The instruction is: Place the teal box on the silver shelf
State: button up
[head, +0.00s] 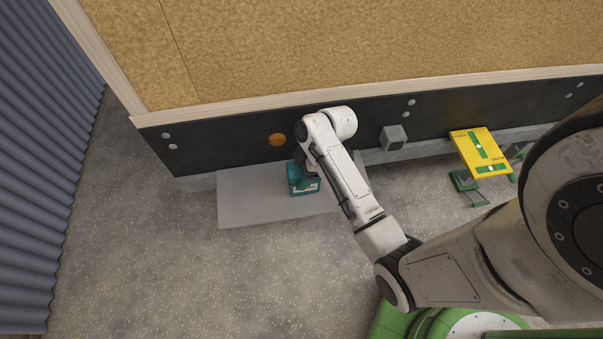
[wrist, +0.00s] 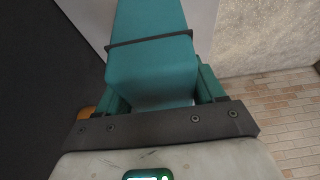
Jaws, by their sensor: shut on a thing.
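The teal box (head: 304,184) shows in the head view below the end of my arm, over the silver shelf (head: 245,200). The shelf is a flat pale panel against the dark lower wall. In the wrist view the teal box (wrist: 150,65) fills the upper middle, with a dark band across it. My gripper (wrist: 160,92) is shut on the box, with a finger on each side. In the head view my wrist hides part of the gripper. I cannot tell whether the box touches the shelf or hangs just above it.
A yellow step (head: 478,150) with green legs stands to the right by the wall. A grey box (head: 393,137) and an orange round fitting (head: 277,140) are on the dark wall panel. Blue corrugated siding (head: 45,150) rises at left. The speckled ground in front is clear.

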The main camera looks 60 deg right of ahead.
jog(key=shift+f, duration=0.7)
jog(key=shift+f, duration=0.15)
jog(key=o, duration=1.1)
jog(key=shift+o, duration=0.2)
